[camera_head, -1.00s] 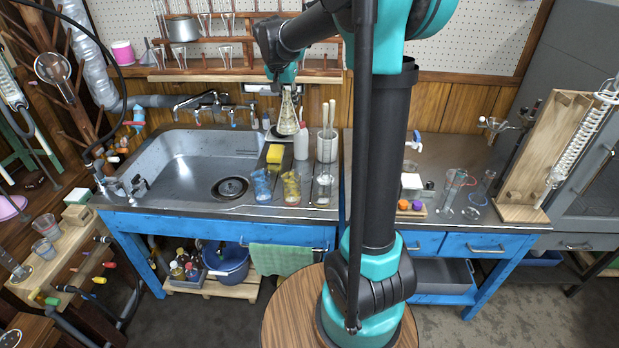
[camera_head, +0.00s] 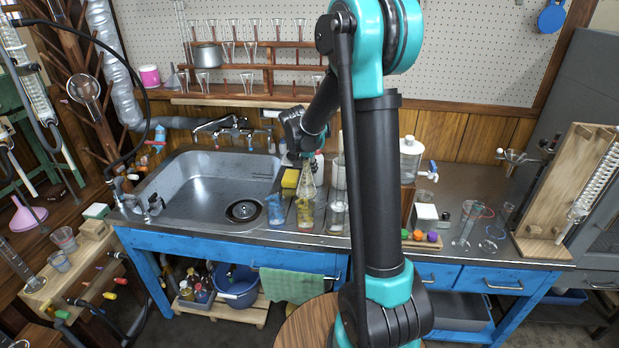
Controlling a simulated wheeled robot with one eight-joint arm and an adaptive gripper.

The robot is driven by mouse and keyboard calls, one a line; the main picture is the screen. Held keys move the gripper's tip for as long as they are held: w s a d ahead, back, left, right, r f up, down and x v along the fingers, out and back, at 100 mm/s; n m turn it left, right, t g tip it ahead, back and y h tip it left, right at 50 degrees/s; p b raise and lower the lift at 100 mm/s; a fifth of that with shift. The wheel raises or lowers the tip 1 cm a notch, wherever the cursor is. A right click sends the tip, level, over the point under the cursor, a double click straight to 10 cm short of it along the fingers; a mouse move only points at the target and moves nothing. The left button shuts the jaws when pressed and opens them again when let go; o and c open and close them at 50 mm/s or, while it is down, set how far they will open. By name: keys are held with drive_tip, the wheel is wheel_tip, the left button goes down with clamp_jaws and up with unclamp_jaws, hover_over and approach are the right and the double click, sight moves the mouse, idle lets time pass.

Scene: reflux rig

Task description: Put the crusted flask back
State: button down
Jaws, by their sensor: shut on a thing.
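The crusted flask (camera_head: 308,184) is a clear cone-shaped glass with a yellowish tint, narrow at the top. My gripper (camera_head: 308,160) is shut on its neck and holds it roughly upright over the ribbed drainboard to the right of the sink. The flask's lower part overlaps a glass with yellow residue (camera_head: 302,213) in the picture; I cannot tell whether they touch. A glass with blue residue (camera_head: 274,210) stands to the left and a clear glass (camera_head: 337,218) to the right. The gripper hides part of the flask's neck.
A yellow sponge (camera_head: 289,180) lies behind the glasses, beside the steel sink (camera_head: 208,190). A white bottle (camera_head: 319,165) and a jar of pestles lie close behind, partly hidden by my arm. Wooden wall racks (camera_head: 240,97) hold glassware above. The sink basin is empty.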

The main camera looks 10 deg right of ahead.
sight(310, 177)
drive_tip(key=shift+f, duration=1.85)
drive_tip(key=shift+f, duration=0.1)
drive_tip(key=c, duration=1.4)
unclamp_jaws()
